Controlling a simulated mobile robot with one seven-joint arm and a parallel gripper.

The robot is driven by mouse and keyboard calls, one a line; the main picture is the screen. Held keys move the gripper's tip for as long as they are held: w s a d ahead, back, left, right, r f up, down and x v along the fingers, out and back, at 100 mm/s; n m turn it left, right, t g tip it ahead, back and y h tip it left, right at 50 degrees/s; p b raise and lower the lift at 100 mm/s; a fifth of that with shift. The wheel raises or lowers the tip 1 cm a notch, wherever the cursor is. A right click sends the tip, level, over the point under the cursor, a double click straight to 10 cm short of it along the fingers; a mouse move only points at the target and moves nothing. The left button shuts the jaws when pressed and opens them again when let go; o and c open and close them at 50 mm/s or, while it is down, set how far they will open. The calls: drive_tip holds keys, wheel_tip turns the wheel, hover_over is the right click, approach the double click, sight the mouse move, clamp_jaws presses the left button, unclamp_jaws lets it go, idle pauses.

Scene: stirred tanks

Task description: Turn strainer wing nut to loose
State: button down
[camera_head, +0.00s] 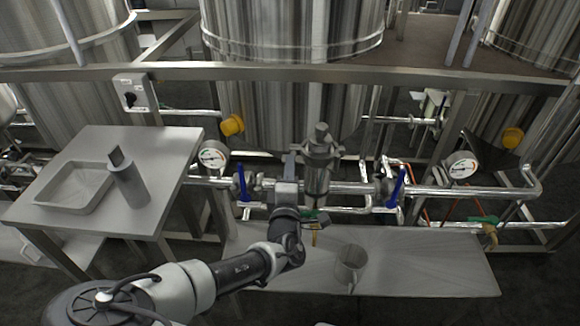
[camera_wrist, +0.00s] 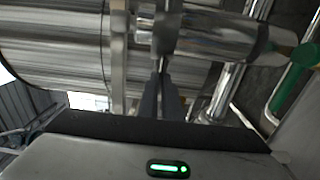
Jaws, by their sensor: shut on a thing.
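The strainer (camera_head: 318,165) is a grey metal housing standing on the pipe line in the middle of the head view. It also shows in the wrist view as a shiny cylinder (camera_wrist: 225,38) lying across the upper right. My gripper (camera_head: 291,160) reaches up along the strainer's left side. In the wrist view its two dark fingers (camera_wrist: 162,85) are close together, shut on the small wing nut (camera_wrist: 162,64) at the strainer's clamp band (camera_wrist: 166,25). The fingers mostly hide the wing nut, so I cannot tell its turn angle.
Blue valve handles (camera_head: 396,187) (camera_head: 242,183) flank the strainer, with gauges (camera_head: 212,155) (camera_head: 460,165) farther out.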

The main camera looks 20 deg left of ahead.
drive_tip(key=shift+w, duration=0.1)
idle(0.3)
drive_tip(key=c, duration=2.2)
unclamp_jaws()
